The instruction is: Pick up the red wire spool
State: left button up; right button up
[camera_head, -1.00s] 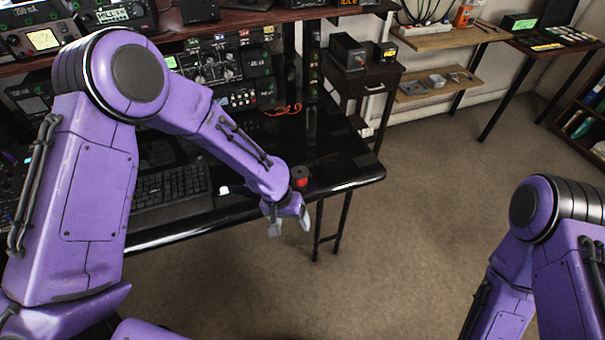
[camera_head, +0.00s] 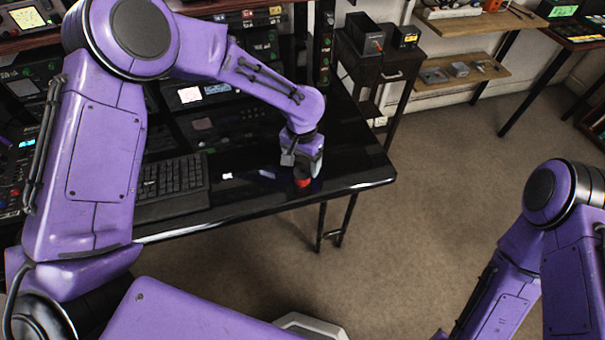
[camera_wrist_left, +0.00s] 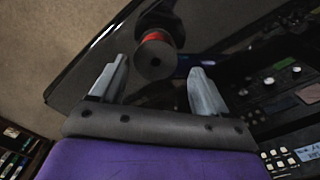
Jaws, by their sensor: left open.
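The red wire spool (camera_head: 303,181) stands on the glossy black desk (camera_head: 350,165) near its right front corner. In the head view my left gripper (camera_head: 302,163) is just above and behind the spool and hides part of it. In the left wrist view the spool (camera_wrist_left: 155,55) shows its dark round end and red winding, beyond the fingertips and roughly between their lines. My left gripper (camera_wrist_left: 155,78) is open, with nothing between its fingers. My right arm shows at the right of the head view, but its gripper is out of view.
A black keyboard (camera_head: 172,188) lies on the desk left of the spool. Radio gear (camera_head: 215,125) stands along the back of the desk. A dark side table (camera_head: 378,60) with small boxes stands behind the desk. The desk around the spool is mostly clear.

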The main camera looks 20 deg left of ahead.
aim_at(304, 170)
pick_arm(q)
jog(key=f, duration=0.4)
jog(key=shift+d+f+p, duration=0.3)
jog(key=shift+p, duration=0.05)
jog(key=c, duration=0.9)
jog(key=shift+c, duration=0.2)
